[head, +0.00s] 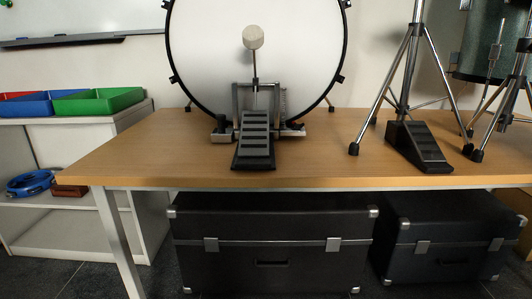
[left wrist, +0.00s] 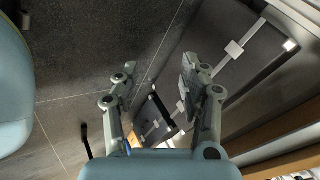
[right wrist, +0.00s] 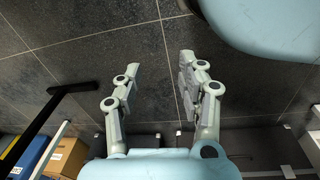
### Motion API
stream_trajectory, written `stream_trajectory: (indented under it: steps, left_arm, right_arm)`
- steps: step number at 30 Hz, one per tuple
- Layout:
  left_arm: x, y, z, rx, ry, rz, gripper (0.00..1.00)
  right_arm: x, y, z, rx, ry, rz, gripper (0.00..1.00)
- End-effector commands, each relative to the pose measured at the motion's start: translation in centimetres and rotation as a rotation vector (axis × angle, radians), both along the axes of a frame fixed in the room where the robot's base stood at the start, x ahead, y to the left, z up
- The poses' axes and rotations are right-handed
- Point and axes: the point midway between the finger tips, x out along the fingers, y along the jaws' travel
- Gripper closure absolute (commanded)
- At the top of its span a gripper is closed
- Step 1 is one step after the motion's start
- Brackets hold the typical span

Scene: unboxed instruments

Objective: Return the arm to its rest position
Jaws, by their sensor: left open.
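Neither of my arms shows in the head view. My left gripper (left wrist: 158,82) shows in the left wrist view with its two fingers apart and nothing between them. It hangs over the dark tiled floor, with the black cases and the table edge to the right. My right gripper (right wrist: 158,80) shows in the right wrist view, also with its fingers apart and empty, over the dark floor tiles. Neither gripper touches anything that I can see.
A wooden table (head: 330,172) carries a bass drum (head: 200,50), its pedal (head: 254,140) and a second pedal (head: 418,146) under a stand. Black cases (head: 270,225) (head: 440,215) stand below. A white shelf (head: 60,215) with coloured bins (head: 98,101) is at left.

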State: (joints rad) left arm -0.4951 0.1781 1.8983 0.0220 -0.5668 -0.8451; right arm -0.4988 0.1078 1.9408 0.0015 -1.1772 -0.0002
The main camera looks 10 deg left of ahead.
Motion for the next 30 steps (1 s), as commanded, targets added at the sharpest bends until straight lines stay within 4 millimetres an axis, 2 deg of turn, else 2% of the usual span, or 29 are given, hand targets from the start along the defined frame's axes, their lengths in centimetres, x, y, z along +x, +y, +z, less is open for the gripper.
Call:
stream_trajectory:
  steps: [3,5,9,13,17,23,26,30]
  left_arm:
    - [-3.7,-1.4,-1.7,-0.151,0.191,0.282,0.56]
    - [-5.3,-1.7,-2.2,-0.195,0.268,0.405,0.56]
    - [-8.7,-1.3,-2.7,-0.241,0.408,0.661,0.56]
    - [-11.1,-1.1,-3.0,-0.266,0.488,0.885,0.56]
    - [-11.7,-0.6,-4.0,-0.276,0.477,0.904,0.56]
    - [-13.8,0.1,-6.4,-0.279,0.473,0.91,0.56]
    - [-15.8,0.4,-7.4,-0.281,0.473,0.916,0.56]
    - [-20.0,0.9,-8.2,-0.282,0.478,0.925,0.56]
  right_arm:
    - [0.0,0.0,0.0,0.0,0.0,0.0,0.6]
    - [0.0,0.0,0.0,0.0,0.0,0.0,0.6]
    - [0.0,0.0,0.0,0.0,0.0,0.0,0.6]
    - [0.0,0.0,0.0,0.0,0.0,0.0,0.6]
    - [-0.7,-0.4,-1.0,0.0,-0.004,-0.006,0.6]
    - [-2.8,-1.1,-3.4,-0.001,-0.006,-0.016,0.6]
    - [-4.7,-1.5,-4.4,-0.001,-0.005,-0.021,0.6]
    - [-9.0,-1.9,-5.2,0.001,0.002,-0.031,0.6]
